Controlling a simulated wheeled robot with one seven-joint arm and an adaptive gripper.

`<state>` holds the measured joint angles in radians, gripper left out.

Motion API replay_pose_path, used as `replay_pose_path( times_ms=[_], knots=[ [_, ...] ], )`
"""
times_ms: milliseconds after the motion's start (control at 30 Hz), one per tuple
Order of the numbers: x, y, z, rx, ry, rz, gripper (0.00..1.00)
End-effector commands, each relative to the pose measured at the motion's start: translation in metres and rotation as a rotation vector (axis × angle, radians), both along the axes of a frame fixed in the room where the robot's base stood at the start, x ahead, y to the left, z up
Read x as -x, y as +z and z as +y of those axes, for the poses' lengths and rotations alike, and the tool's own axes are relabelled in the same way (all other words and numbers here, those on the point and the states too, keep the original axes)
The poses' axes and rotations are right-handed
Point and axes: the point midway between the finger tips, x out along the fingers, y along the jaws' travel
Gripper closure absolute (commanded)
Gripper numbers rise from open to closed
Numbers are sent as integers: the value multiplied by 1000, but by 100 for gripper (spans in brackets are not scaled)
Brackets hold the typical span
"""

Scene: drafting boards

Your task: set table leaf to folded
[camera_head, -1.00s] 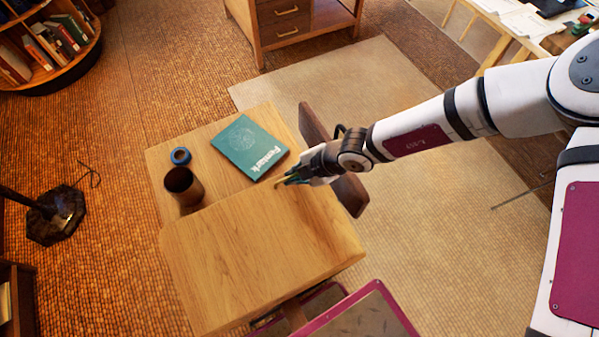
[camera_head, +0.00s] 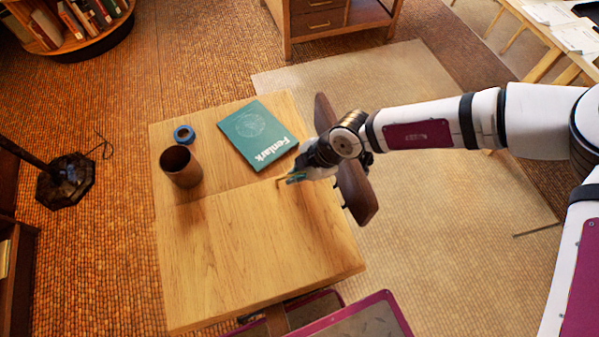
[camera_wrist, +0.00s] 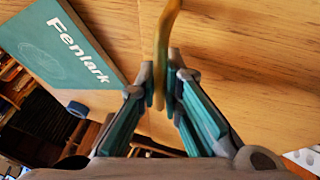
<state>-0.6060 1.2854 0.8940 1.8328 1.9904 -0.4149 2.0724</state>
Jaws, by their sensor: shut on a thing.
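The wooden table leaf (camera_head: 255,245) is the near part of the small wooden table (camera_head: 190,112). It looks roughly level, though its exact tilt is hard to tell from above. A thin brass-coloured handle (camera_head: 280,183) sits near its far right corner. My gripper (camera_head: 289,179) reaches in from the right at that corner. In the wrist view my gripper (camera_wrist: 161,82) is shut on the handle (camera_wrist: 163,38), which stands between the two fingertips. The leaf's wood (camera_wrist: 245,65) fills much of that view. Its hinge is not clearly visible.
A teal book (camera_head: 258,135), a brown cup (camera_head: 181,167) and a blue tape roll (camera_head: 184,133) rest on the table's far part. A dark wooden piece (camera_head: 358,195) stands at the right side. A lamp base (camera_head: 66,180) stands at left. Carpet (camera_head: 450,210) at right looks open.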

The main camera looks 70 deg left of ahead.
Motion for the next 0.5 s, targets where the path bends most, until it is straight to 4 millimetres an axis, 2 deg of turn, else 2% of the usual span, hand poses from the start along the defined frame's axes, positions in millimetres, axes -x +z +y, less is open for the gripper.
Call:
replay_pose_path(
  times_ms=[433, 467, 500],
  knots=[
    [-2, -5, 2, -3, 2, -3, 100],
    [-2, -5, 2, -2, 3, -3, 86],
    [-2, -5, 2, -2, 3, -3, 77]
  ],
)
